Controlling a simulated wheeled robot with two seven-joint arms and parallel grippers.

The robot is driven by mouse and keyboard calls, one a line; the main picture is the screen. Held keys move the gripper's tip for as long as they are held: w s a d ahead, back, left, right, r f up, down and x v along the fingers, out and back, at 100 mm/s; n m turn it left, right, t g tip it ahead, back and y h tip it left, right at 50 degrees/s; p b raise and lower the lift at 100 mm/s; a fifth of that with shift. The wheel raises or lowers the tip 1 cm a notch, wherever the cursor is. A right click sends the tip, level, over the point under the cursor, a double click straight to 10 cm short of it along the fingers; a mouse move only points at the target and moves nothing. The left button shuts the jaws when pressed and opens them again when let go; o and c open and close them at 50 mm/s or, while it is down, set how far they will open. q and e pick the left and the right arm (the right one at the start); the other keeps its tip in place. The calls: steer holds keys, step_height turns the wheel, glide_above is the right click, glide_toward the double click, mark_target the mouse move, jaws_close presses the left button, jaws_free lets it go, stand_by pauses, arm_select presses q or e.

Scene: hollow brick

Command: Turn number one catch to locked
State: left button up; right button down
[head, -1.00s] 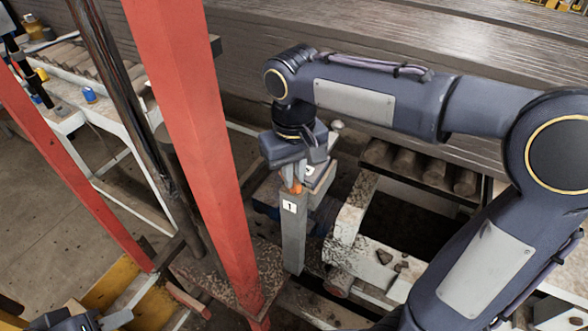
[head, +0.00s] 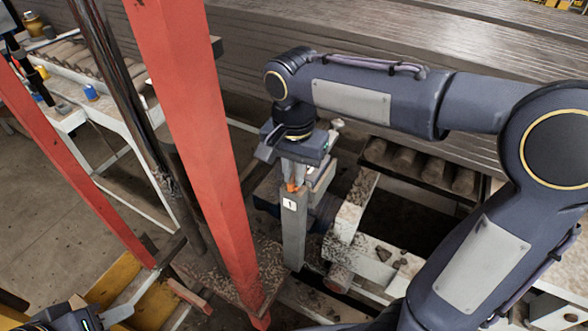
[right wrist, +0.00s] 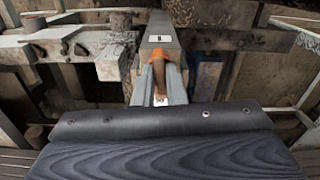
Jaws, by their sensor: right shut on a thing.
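The number one catch is an orange part (head: 292,187) at the top of a grey post with a white label "1" (head: 289,205). My right gripper (head: 294,180) comes down onto it from above and is shut on the orange catch. In the right wrist view, the orange catch (right wrist: 158,60) sits between the two grey fingers (right wrist: 158,84), below the top of the grey post (right wrist: 159,30). The fingers hide part of the catch. My left gripper (head: 100,319) is at the bottom left edge, partly cut off, and its jaws are unclear.
A thick red post (head: 190,130) stands just left of the right gripper, with a second red post (head: 70,165) farther left. A speckled machine frame (head: 370,255) and rollers (head: 425,170) lie to the right. White benches (head: 110,125) stand at the back left.

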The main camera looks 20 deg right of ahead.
steer(key=shift+r+m, duration=0.1)
steer(key=shift+m, duration=0.5)
steer(key=c, duration=1.5)
jaws_free()
step_height(320, 180, up, 8)
steer(key=shift+f, duration=0.15)
steer(key=s+d+f+n+t+y, duration=0.1)
steer(key=s+f+n+t, duration=0.1)
steer(key=s, duration=0.3)
steer(key=s+d+f+n+t+y, duration=0.1)
steer(key=s+d+f+n, duration=0.1)
steer(key=s+f, duration=0.3)
steer(key=s+d+f+n+t+y, duration=0.1)
steer(key=s+d+f+n+t, duration=0.1)
steer(key=s+f+n, duration=0.2)
steer(key=shift+s+d+f+t+y, duration=0.1)
steer(key=shift+s+f+t+y, duration=0.1)
steer(key=shift+s, duration=0.25)
steer(key=shift+s+d+f+t+y, duration=0.1)
steer(key=shift+s+y, duration=0.1)
steer(key=shift+s, duration=0.25)
